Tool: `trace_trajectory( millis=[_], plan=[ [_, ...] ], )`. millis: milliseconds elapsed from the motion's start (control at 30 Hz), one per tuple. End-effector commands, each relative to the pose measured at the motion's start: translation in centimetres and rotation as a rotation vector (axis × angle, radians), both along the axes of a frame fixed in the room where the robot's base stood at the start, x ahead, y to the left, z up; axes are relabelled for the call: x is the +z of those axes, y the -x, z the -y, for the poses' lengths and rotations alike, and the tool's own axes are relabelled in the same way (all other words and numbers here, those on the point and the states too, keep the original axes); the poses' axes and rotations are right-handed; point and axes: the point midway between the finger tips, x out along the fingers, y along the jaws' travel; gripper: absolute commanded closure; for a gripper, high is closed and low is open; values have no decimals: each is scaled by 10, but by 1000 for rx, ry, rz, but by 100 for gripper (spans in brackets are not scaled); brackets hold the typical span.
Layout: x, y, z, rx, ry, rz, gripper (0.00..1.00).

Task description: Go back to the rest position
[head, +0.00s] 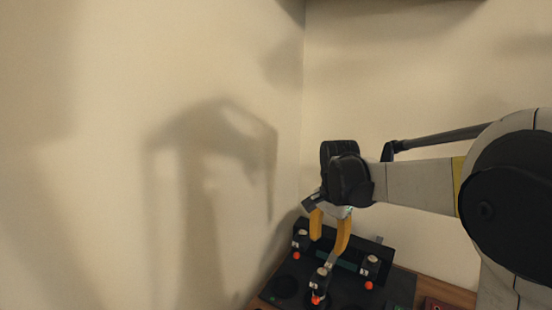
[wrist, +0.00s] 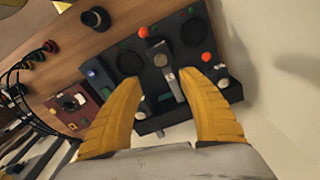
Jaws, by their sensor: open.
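My gripper (head: 326,246) has two yellow fingers, spread apart and empty. It points down above a black fixture (head: 276,291) in the corner by the walls. The fixture carries metal clamps with orange-red tips: one at the left (head: 301,241), one at the front (head: 319,284) and one at the right (head: 371,268). In the wrist view my gripper (wrist: 162,78) is open over the fixture (wrist: 190,32). A silver clamp lever (wrist: 169,76) shows between the fingertips; I cannot tell the exact gap to it. No lens is clearly visible.
A wooden bench (wrist: 60,62) bears the fixture. A dark red box (wrist: 75,103) stands beside it, with black cables (wrist: 22,88) farther left. A black round piece (wrist: 95,19) sits on the wood. Pale walls (head: 400,60) rise close to the fixture; the air above is free.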

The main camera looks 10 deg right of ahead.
Motion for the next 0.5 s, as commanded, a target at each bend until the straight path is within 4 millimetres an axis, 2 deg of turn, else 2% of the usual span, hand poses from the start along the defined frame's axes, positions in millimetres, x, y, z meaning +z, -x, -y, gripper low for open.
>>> trace_trajectory(
  millis=[167,300,500],
  plan=[
    [28,40,-1,155,12,106,52],
    [47,82,-1,332,45,228,52],
    [51,142,-2,578,130,394,52]
  ],
)
